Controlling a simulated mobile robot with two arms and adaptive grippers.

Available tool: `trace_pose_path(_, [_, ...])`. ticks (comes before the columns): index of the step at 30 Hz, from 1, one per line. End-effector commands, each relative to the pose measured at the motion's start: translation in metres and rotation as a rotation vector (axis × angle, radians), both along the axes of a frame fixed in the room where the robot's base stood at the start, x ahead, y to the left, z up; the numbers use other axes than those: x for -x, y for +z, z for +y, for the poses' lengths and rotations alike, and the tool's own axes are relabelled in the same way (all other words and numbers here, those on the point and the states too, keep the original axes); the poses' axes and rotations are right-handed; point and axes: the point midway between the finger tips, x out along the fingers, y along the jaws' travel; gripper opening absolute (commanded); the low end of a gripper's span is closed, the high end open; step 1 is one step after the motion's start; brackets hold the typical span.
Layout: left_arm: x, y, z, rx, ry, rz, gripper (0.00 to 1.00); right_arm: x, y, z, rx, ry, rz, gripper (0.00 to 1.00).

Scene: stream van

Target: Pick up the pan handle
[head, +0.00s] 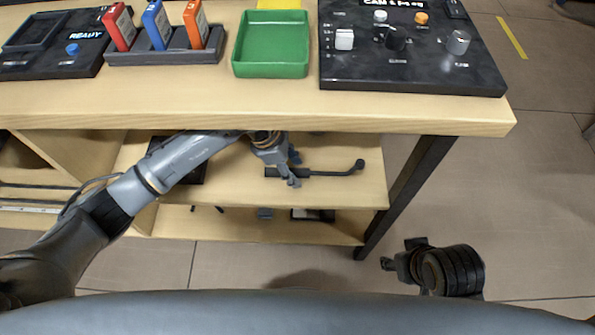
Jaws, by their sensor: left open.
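The pan handle (335,172), a thin black rod with a bent, knobbed right end, lies on the upper shelf under the worktop. My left gripper (294,170) is open at the rod's left part, with its fingers on either side of it in the picture. I cannot tell whether they touch it or are just above it. Part of the rod is hidden behind the fingers. My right gripper (400,255) is off to the right, beyond the table leg and over the floor. It looks empty, but its opening is unclear.
The worktop (200,108) overhangs the upper shelf (340,195). It bears a green tray (270,70), a rack (165,56) of coloured cards and a black control panel (410,78). A dark table leg (405,195) stands right of the shelf.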

Motion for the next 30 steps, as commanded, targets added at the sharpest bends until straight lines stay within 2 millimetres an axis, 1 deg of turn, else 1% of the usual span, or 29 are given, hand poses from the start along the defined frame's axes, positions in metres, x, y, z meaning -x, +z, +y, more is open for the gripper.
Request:
trace_pose_path(3, [0.000,0.001,0.000,0.000,0.000,-0.001,0.51,0.000,0.000,0.000,0.000,0.000,0.000,0.40])
trace_pose_path(5, [0.000,0.001,0.000,0.000,0.000,-0.001,0.38,0.000,0.000,0.000,0.000,0.000,0.000,0.40])
trace_pose_path(6, [0.000,0.001,0.000,0.000,0.000,-0.001,0.30,0.000,0.000,0.000,0.000,0.000,0.000,0.40])
trace_pose_path(8, [0.000,0.001,0.000,0.000,0.000,-0.001,0.18,0.000,0.000,0.000,0.000,0.000,0.000,0.40])
trace_pose_path(9, [0.000,0.001,0.000,0.000,0.000,0.000,0.10,0.000,0.000,0.000,0.000,0.000,0.000,0.40])
trace_pose_path(10, [0.000,0.001,0.000,0.000,0.000,0.000,0.04,0.000,0.000,0.000,0.000,0.000,0.000,0.40])
trace_pose_path(11, [0.000,0.001,0.000,0.000,-0.001,0.000,0.00,0.000,0.000,0.000,0.000,0.000,0.000,0.40])
trace_pose_path(19, [0.000,0.002,0.000,0.001,-0.001,-0.001,0.00,0.000,0.000,0.000,0.000,0.000,0.000,0.40])
trace_pose_path(23, [-0.001,0.006,0.000,0.002,-0.001,-0.002,0.00,0.000,0.001,0.000,0.000,0.000,0.000,0.40])
trace_pose_path(26, [-0.001,0.014,0.000,0.002,-0.002,-0.003,0.00,0.000,0.003,0.000,0.000,0.000,0.000,0.40])
trace_pose_path(30, [-0.001,0.030,0.000,0.001,-0.001,-0.005,0.00,-0.001,0.007,0.000,-0.001,0.000,-0.004,0.40])
